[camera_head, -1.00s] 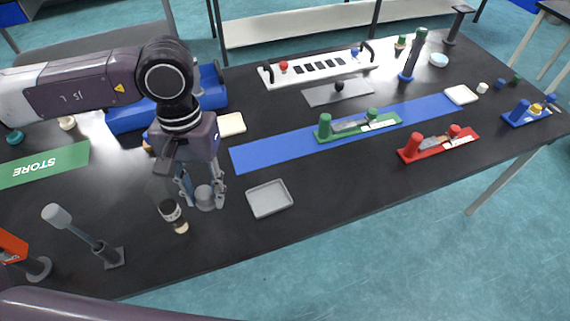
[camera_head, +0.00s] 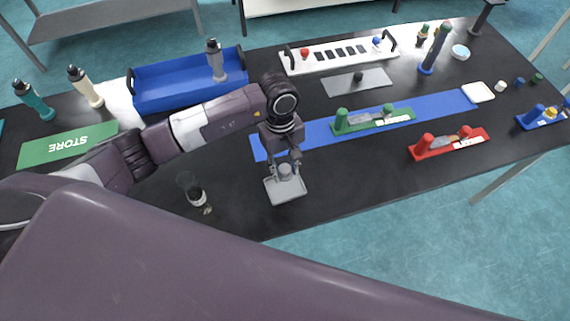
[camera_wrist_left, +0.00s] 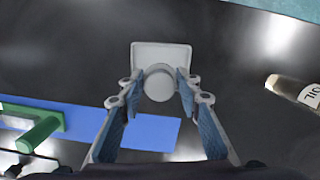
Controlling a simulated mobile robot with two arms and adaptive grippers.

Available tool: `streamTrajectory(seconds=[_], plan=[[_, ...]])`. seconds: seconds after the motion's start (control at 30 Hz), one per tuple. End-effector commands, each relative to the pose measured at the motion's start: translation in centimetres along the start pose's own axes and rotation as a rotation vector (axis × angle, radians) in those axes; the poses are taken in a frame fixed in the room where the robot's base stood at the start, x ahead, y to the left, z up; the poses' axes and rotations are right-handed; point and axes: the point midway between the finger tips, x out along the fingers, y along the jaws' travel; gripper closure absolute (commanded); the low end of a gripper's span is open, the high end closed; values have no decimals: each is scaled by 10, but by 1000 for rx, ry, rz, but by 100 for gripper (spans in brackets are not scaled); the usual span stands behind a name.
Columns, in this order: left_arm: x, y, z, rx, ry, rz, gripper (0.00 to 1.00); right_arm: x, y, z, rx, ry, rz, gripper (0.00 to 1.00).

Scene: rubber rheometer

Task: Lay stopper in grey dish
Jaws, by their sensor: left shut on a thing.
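My left gripper (camera_head: 284,164) is shut on the stopper (camera_head: 286,172), a small light grey cylinder. The gripper points down at the grey dish (camera_head: 290,195), a shallow square tray on the black table. In the left wrist view the stopper (camera_wrist_left: 159,85) sits between the two fingers and covers the near part of the dish (camera_wrist_left: 160,52). I cannot tell whether the stopper touches the dish floor or is just above it. My right gripper is not in view.
A clear bottle with a label (camera_head: 196,195) is left of the dish. A blue strip (camera_head: 310,133) runs behind the dish, with a green stand (camera_head: 372,121) on it. A red stand (camera_head: 448,144) lies to the right. The table between dish and red stand is clear.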

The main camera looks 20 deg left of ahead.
Motion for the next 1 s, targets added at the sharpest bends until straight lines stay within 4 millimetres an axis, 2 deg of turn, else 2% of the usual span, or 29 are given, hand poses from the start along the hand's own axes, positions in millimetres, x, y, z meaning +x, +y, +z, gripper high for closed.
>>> streamTrajectory(seconds=[0.27,0.7,1.0], plan=[[15,0,-1,-7,-1,2,85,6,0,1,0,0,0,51],[57,0,-6,-5,-1,1,85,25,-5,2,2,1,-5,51],[60,0,-7,-4,0,2,85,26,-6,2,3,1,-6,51]])
